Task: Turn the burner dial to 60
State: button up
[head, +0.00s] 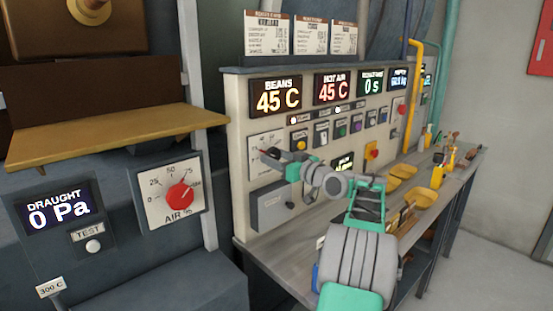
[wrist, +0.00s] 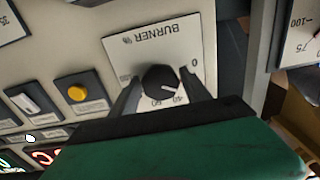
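The burner dial (wrist: 160,81) is a dark faceted knob with a white pointer mark, on a white scale plate (wrist: 122,50) lettered BURNER %, upside down in the wrist view. The pointer lies on the side between the 0 and the 40 marks. My gripper (wrist: 163,92) is open, one finger on each side of the knob; I cannot tell whether either finger touches it. Part of the scale is hidden behind the gripper.
A yellow button (wrist: 77,93) sits beside the burner plate in the wrist view. In the head view the AIR dial (head: 179,195) is on a separate console to the left. A grey box (head: 268,207) is below the burner plate. Yellow trays (head: 424,197) stand on the bench (head: 262,253).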

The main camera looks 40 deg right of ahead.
jog(key=c, duration=1)
jog(key=shift+m, duration=0.3)
jog(key=m+p, duration=0.1)
jog(key=m, duration=0.1)
jog(key=shift+a+r+m+p, duration=0.1)
jog(key=shift+r+m+p, duration=0.05)
jog(key=shift+m+p, duration=0.25)
jog(key=m+p, duration=0.2)
jog(key=m, duration=0.2)
jog(key=shift+r+p, duration=0.1)
jog(key=shift+p, duration=0.2)
jog(key=m+p, duration=0.3)
jog(key=m, duration=0.2)
jog(key=shift+m+p, duration=0.3)
jog(key=shift+p, duration=0.1)
jog(key=shift+m+p, duration=0.9)
jog(key=shift+m, duration=0.5)
